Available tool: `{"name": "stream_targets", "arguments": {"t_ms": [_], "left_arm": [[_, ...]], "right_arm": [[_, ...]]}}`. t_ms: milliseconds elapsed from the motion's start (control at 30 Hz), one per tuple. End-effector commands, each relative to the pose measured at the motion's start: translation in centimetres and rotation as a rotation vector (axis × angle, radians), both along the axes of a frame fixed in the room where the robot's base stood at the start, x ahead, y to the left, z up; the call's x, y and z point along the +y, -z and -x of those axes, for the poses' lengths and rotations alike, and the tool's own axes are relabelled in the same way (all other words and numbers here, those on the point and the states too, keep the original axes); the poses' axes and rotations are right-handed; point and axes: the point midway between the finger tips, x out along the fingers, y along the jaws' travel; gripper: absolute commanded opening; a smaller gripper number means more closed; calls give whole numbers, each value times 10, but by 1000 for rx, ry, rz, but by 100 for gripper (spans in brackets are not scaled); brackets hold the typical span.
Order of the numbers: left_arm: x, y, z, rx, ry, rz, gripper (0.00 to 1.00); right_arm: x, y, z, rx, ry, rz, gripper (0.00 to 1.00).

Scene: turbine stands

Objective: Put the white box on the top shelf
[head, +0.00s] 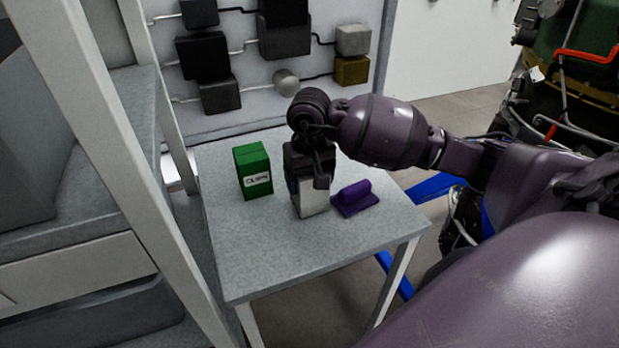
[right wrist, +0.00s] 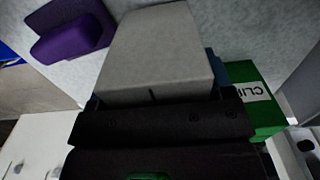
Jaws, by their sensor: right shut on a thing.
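The white box (head: 312,198) stands upright on the small grey table (head: 270,248), between a green box and a purple object. My right gripper (head: 310,170) comes down on it from above and is shut on its upper part. In the right wrist view the white box (right wrist: 160,50) shows light grey, held at the gripper's jaws (right wrist: 155,100). I cannot tell whether its base still touches the table. A shelf unit (head: 120,110) with white posts stands at the left; its top shelf cannot be made out for sure. My left gripper is not in view.
A green box (head: 253,170) labelled "CLIPS" stands close left of the white box. A purple handled block (head: 355,198) lies close right. A wall panel (head: 240,95) with dark blocks is behind. The table's front is clear. A white post (head: 125,150) rises beside the table's left edge.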

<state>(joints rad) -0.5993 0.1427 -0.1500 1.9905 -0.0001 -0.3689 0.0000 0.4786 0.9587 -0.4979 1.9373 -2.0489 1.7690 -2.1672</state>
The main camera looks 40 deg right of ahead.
Motion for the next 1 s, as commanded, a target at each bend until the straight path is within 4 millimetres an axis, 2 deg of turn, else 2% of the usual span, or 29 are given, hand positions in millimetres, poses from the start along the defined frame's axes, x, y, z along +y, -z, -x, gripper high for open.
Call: {"name": "stream_targets", "arguments": {"t_ms": [233, 267, 400, 800, 1000], "left_arm": [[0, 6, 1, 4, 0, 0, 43], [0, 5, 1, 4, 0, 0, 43], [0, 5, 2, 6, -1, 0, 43], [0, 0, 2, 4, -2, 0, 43], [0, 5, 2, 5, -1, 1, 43]], "right_arm": [[0, 3, 0, -1, 1, 1, 32], [0, 3, 0, 0, 1, 1, 77], [0, 2, 0, 0, 1, 0, 99], [0, -2, 0, 0, 0, -1, 100], [-1, -30, -1, -4, 0, 3, 100]]}}
